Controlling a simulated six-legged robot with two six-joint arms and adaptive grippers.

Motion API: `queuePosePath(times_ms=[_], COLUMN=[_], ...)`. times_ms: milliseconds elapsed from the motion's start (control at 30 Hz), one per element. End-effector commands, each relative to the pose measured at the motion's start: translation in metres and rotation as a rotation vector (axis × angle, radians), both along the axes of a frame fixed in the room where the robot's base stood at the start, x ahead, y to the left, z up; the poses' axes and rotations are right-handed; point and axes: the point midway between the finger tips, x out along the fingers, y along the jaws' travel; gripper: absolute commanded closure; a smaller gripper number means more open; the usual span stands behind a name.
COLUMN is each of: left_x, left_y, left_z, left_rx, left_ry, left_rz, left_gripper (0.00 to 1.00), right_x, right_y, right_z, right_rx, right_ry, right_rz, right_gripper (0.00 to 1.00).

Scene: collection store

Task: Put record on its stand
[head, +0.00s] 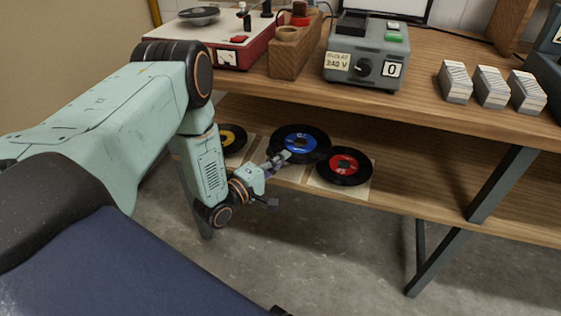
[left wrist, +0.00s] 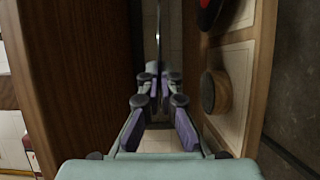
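My left gripper (head: 280,160) reaches in over the lower shelf and is shut on the near edge of a black record with a blue label (head: 299,143). In the left wrist view the record (left wrist: 158,35) shows edge-on as a thin line between the fingers (left wrist: 159,85). It is held above the shelf, apart from it. A round wooden stand (left wrist: 215,92) on a pale square (left wrist: 236,80) shows beside the fingers in the left wrist view; the record and gripper hide it in the head view. My right gripper is not in view.
A red-label record (head: 345,166) lies right of the held one, and a yellow-label record (head: 232,138) left. The tabletop (head: 420,108) overhangs the lower shelf (head: 410,195). On top are a turntable (head: 232,40), a grey device (head: 367,60) and card stacks (head: 491,87).

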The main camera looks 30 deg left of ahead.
Motion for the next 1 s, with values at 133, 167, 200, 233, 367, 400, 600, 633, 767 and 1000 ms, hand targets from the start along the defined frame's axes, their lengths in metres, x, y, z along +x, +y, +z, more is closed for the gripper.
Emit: queuePosePath(times_ms=[133,167,200,233,367,400,600,633,767,1000], left_x=[0.019,0.021,0.023,0.024,0.026,0.026,0.026,0.026,0.026,0.026], left_y=[0.035,0.041,0.047,0.05,0.058,0.058,0.058,0.058,0.058,0.058], left_z=[0.005,0.007,0.009,0.011,0.007,0.0,-0.037,-0.041,-0.049,-0.076], left_rx=[-0.009,-0.011,-0.014,-0.015,-0.018,-0.018,-0.018,-0.017,-0.017,-0.018], left_ry=[-0.015,-0.015,-0.015,-0.015,-0.014,-0.013,-0.013,-0.014,-0.015,-0.013], left_rz=[0.162,0.187,0.214,0.231,0.268,0.269,0.268,0.267,0.267,0.267], left_gripper=[1.0,1.0,1.0,1.0,1.0,1.0,1.0,1.0,1.0,1.0], right_x=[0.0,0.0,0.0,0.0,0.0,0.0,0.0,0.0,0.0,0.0], right_y=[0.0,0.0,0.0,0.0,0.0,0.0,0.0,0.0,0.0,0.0], right_z=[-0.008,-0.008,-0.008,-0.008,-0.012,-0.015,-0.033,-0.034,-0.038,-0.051], right_rx=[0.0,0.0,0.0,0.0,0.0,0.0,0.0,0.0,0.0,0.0], right_ry=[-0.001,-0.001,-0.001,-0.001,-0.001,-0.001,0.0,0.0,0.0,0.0], right_rz=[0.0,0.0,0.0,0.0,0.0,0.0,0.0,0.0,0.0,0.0], right_gripper=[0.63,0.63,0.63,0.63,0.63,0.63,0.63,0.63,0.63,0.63])
